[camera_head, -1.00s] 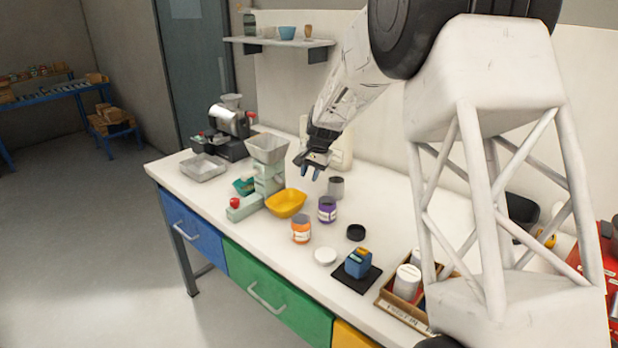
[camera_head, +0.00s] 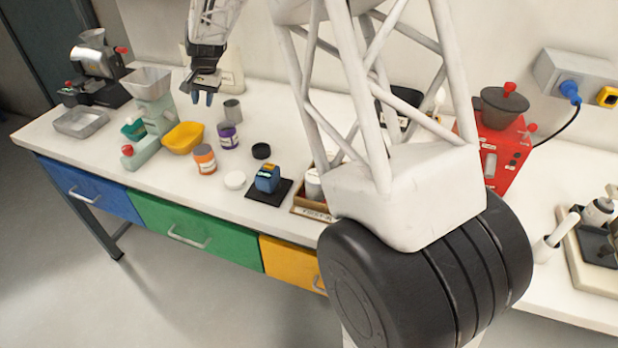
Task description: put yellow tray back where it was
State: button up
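The yellow tray (camera_head: 185,139) is a shallow oval bowl. It stands on the white bench at the left, right beside a pale green machine with a grey hopper (camera_head: 148,84). My gripper (camera_head: 202,98) hangs above and slightly right of the tray in the picture, pointing down.
A purple-labelled jar (camera_head: 228,135), an orange-labelled jar (camera_head: 205,159) and a grey cup (camera_head: 233,110) stand right of the tray. A black lid (camera_head: 261,151), a white lid (camera_head: 235,180) and a blue device (camera_head: 267,179) lie farther right. A metal pan (camera_head: 82,122) is at left.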

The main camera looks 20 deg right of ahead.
jog(key=s+d+r+n, duration=0.1)
jog(key=s+d+r, duration=0.1)
jog(key=s+r, duration=0.45)
jog(key=s+d+r+n, duration=0.1)
jog(key=s+d+r, duration=0.2)
jog(key=s, duration=0.7)
jog(key=s+d+n+h, duration=0.1)
jog(key=s+d, duration=0.2)
jog(key=s, duration=1.6)
jog(key=s+d+n+t+h, duration=0.1)
jog(key=s+d, duration=0.2)
jog(key=s, duration=1.5)
jog(key=shift+s+f+n+h, duration=0.3)
jog(key=shift+s+f+n, duration=0.1)
